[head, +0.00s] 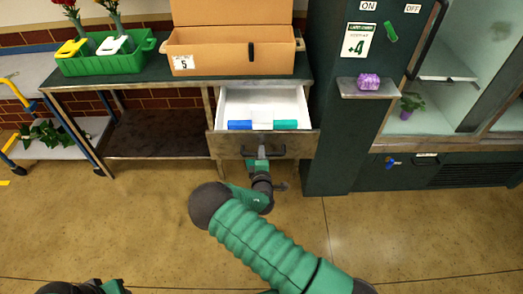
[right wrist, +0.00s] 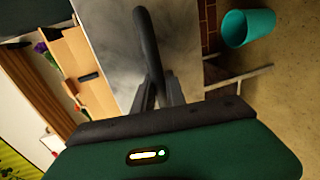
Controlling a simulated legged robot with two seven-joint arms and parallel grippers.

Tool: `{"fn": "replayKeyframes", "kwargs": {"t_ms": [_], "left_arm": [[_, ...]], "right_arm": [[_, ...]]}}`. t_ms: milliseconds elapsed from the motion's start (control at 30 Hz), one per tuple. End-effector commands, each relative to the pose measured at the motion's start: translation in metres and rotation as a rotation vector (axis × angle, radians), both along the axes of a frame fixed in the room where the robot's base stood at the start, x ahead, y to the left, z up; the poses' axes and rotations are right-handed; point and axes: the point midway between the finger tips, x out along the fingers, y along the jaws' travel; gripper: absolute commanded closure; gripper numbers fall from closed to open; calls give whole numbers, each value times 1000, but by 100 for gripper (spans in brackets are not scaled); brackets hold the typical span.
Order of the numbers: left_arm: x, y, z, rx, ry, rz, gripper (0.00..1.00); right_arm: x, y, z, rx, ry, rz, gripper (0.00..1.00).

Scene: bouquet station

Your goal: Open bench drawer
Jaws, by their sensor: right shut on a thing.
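The bench drawer (head: 231,144) stands pulled out from the bench (head: 140,84) in the head view. Its white inside shows, with blue, white and teal items lying near the front. My right gripper (head: 262,155) is at the dark bar handle on the drawer front. In the right wrist view my right gripper's fingers (right wrist: 165,92) are closed around the black handle (right wrist: 147,40). At the head view's bottom left, a dark and green part of my left arm shows, but its fingers cannot be made out.
A cardboard box (head: 225,62) marked 5 and a green crate (head: 90,66) with flower vases stand on the bench. A dark green cabinet (head: 335,150) is close to the drawer's right. A teal bin (right wrist: 234,28) shows in the right wrist view. The floor in front is clear.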

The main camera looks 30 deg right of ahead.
Motion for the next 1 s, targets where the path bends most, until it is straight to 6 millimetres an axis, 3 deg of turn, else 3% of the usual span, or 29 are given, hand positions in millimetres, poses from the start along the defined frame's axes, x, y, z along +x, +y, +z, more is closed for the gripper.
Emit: {"fn": "replayKeyframes", "kwargs": {"t_ms": [467,500,633,1000], "left_arm": [[0,0,0,0,0,0,64],[0,0,0,0,0,0,64],[0,0,0,0,0,0,64],[0,0,1,0,0,0,64]], "right_arm": [[-1,6,-3,5,5,10,100],[-1,6,-4,5,5,10,80],[-2,5,-2,3,3,7,63],[-2,2,0,1,0,3,62]]}}
